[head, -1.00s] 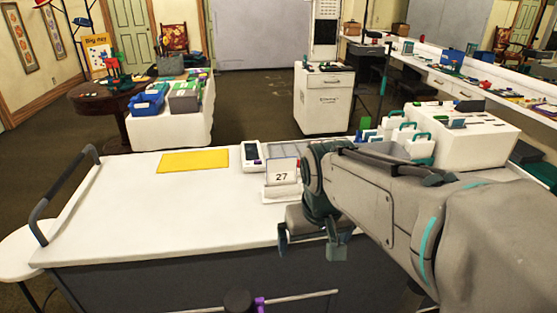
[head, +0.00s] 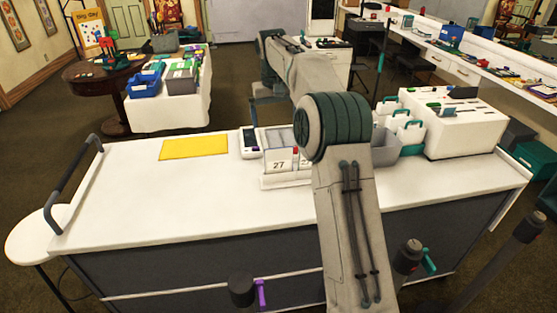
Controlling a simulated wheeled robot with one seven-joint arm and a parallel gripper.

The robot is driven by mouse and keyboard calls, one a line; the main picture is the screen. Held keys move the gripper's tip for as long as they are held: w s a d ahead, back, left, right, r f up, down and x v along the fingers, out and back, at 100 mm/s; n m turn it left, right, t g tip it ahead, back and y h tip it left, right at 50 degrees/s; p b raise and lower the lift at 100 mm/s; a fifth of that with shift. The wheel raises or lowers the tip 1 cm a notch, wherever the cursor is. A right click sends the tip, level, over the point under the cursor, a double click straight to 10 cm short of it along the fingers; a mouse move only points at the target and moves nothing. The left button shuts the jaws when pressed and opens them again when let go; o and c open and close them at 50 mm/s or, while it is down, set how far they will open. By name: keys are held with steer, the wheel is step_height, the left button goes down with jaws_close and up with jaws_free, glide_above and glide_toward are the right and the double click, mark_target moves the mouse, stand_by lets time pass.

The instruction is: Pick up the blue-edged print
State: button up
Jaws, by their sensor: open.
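I cannot make out a blue-edged print for certain. A white card marked 27 (head: 279,162) stands upright in a white holder (head: 287,181) on the white cart top. Beside it is another pale card with a red spot on top (head: 296,156). A flat yellow sheet (head: 194,148) lies left of them. My gripper (head: 268,97) is up beyond the cart's back edge in the head view, small and partly edge-on. It looks open, with nothing seen between its fingers. My arm hides part of the cart top right of the card holder.
White-and-teal bins (head: 408,128) and a white slotted box (head: 454,122) stand at the cart's right end. A side table (head: 170,113) with blue and grey bins stands behind left. The cart top's left half is mostly clear.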

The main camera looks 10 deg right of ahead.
steer(key=p, duration=0.3)
glide_above(279, 165)
step_height(279, 165, down, 4)
steer(key=shift+m+g, duration=0.3)
steer(key=shift+m, duration=0.1)
steer(key=f+b, duration=0.1)
steer(key=f, duration=0.3)
steer(key=f+b, duration=0.1)
steer(key=f, duration=0.4)
steer(key=shift+w+d, duration=0.1)
steer(key=shift+w, duration=0.1)
steer(key=shift+s+f+p, duration=0.1)
steer(key=shift+f+p, duration=0.5)
steer(key=shift+f, duration=2.35)
steer(key=c, duration=0.4)
